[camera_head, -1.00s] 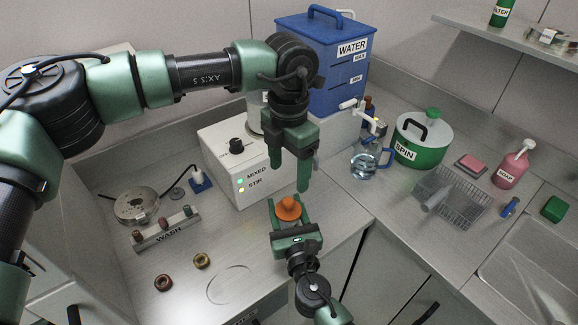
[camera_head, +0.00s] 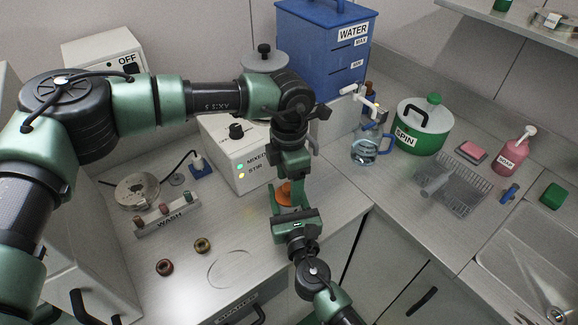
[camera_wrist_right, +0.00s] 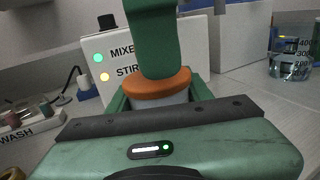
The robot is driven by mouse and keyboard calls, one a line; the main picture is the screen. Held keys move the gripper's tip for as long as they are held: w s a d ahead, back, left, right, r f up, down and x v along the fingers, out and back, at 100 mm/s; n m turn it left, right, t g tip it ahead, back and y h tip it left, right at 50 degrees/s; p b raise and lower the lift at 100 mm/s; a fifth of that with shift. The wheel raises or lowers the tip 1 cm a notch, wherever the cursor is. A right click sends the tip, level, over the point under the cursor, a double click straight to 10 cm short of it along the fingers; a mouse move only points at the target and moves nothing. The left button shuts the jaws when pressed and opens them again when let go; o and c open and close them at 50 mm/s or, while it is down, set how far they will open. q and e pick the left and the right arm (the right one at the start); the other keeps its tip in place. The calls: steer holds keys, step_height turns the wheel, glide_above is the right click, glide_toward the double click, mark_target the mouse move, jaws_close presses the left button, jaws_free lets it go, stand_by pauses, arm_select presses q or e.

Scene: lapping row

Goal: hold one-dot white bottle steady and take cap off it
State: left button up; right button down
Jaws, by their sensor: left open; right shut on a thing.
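The white bottle (camera_wrist_right: 165,98) shows only as a narrow pale band under its orange cap (camera_wrist_right: 155,85) in the right wrist view. Its dot mark is hidden. My right gripper (camera_head: 290,205) is shut on the bottle and holds it in front of the mixer box. The orange cap also shows in the head view (camera_head: 284,192), partly covered. My left gripper (camera_head: 292,182) is open and points down from above at the cap. One of its fingers (camera_wrist_right: 152,45) stands in front of the cap in the right wrist view; I cannot tell whether it touches.
The mixer box (camera_head: 230,168) with lit lamps stands close behind the grippers. The wash rack (camera_head: 168,222) and two small rings (camera_head: 202,245) lie to the left. A glass jug (camera_head: 366,151), the green spin pot (camera_head: 420,140) and a wire basket (camera_head: 462,190) are to the right.

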mark_target(289, 185)
arm_select(q)
steer(key=shift+f, duration=0.85)
steer(key=shift+c, duration=0.4)
steer(key=c, duration=1.3)
steer(key=shift+r, duration=0.25)
steer(key=shift+r, duration=0.9)
steer(key=shift+r, duration=2)
arm_select(e)
steer(key=c, duration=0.6)
jaws_free()
steer(key=shift+o, duration=0.2)
